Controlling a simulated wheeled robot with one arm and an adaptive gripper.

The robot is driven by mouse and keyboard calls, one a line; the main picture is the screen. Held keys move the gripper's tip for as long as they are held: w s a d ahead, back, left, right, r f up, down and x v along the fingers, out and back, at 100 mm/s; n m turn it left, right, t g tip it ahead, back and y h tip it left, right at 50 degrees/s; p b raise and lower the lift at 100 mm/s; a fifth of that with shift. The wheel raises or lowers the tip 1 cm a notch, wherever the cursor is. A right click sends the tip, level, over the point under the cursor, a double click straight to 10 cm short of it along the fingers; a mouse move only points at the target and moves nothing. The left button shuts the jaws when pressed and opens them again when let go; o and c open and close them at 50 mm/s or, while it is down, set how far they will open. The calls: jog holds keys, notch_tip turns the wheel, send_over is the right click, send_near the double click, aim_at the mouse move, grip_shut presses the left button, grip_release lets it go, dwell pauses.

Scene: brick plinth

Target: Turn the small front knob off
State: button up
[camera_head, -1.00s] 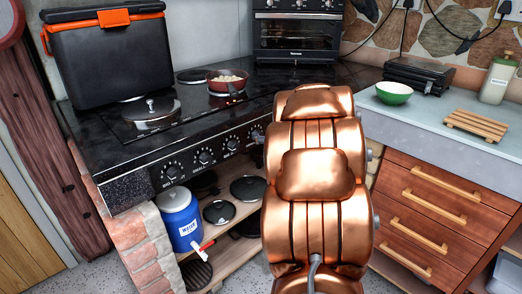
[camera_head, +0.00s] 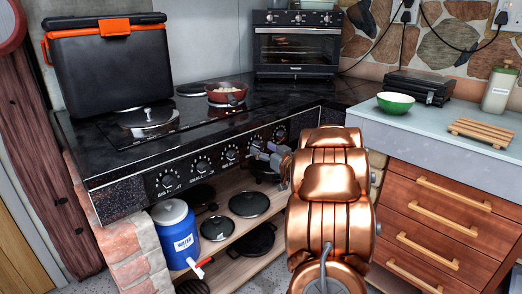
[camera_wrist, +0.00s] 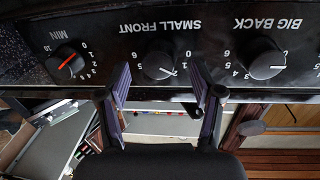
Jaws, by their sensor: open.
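The small front knob (camera_wrist: 158,65) is round and black with a pale pointer, in the middle of the wrist view, where the labels appear upside down. Its pointer is turned toward the lower right, apparently away from the 0 mark. My gripper (camera_wrist: 160,86) is open, with one finger on each side below the knob in the picture. Whether the fingers touch it cannot be told. In the head view, my gripper (camera_head: 266,151) is close to the stove front by this knob (camera_head: 256,142), which it partly hides.
The red-marked MIN knob (camera_wrist: 67,62) and big back knob (camera_wrist: 265,60) flank it closely. A red pan (camera_head: 227,94) and black cooler (camera_head: 110,68) stand on the stove. A shelf below holds lids and a blue water jug (camera_head: 176,232). Wooden drawers (camera_head: 432,220) are at right.

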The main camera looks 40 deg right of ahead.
jog(key=shift+w+d, duration=0.1)
jog(key=shift+w, duration=0.8)
jog(key=shift+f, duration=0.1)
jog(key=c, duration=1.2)
